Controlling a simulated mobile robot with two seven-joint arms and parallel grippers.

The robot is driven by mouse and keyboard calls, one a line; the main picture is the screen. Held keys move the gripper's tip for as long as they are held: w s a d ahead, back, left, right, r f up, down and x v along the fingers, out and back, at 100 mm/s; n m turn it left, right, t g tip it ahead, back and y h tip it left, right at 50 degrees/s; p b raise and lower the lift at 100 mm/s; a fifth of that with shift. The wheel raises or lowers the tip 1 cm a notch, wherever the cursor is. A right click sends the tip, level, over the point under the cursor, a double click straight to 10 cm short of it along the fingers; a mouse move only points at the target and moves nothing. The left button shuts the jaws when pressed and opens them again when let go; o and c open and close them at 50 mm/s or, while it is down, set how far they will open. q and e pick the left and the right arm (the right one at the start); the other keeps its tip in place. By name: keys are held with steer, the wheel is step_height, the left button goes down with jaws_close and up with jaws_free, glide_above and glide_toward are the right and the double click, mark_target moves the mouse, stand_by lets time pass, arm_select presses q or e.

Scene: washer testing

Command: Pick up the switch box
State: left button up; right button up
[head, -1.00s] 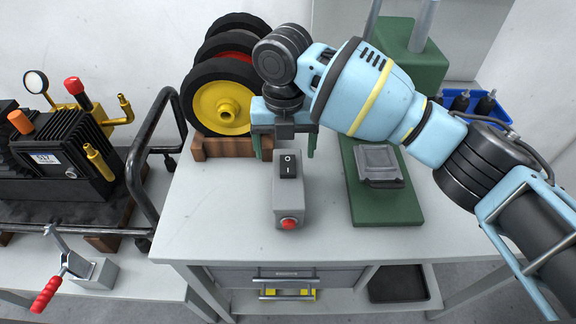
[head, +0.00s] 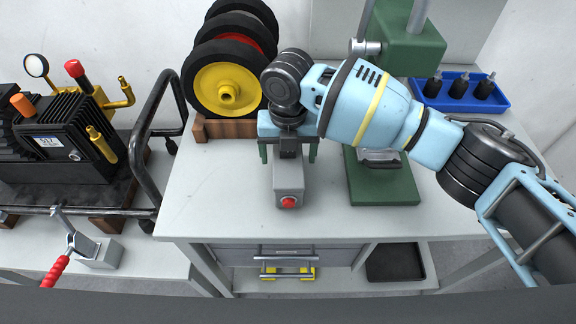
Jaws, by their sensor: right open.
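The switch box (head: 289,187) is a small grey box with a red button on its front end. It sits on the light grey table. My right gripper (head: 288,155) is open, pointing down over the far part of the box. Its green fingers show to the left and right of the box, and the gripper hides the black rocker switch. Whether the fingers touch the box, I cannot tell. My left gripper is not in view.
A green press (head: 383,190) stands right of the box, close to my right arm. Wheels in a wooden rack (head: 226,130) stand behind left. A blue tray (head: 460,91) with black parts is at the back right. The table (head: 210,200) is clear to the left.

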steer(key=shift+a+f, duration=0.1)
steer(key=shift+f, duration=0.6)
steer(key=c, duration=1.3)
steer(key=shift+r, duration=0.1)
steer(key=shift+r, duration=0.8)
steer(key=shift+s+r, duration=0.2)
steer(key=shift+r, duration=0.3)
steer(key=shift+s+r, duration=0.2)
steer(key=shift+r, duration=0.25)
steer(key=s, duration=0.5)
steer(key=s+r, duration=0.1)
steer(key=s, duration=0.4)
steer(key=s+p, duration=0.1)
steer(key=s, duration=0.4)
steer(key=shift+s+r, duration=0.15)
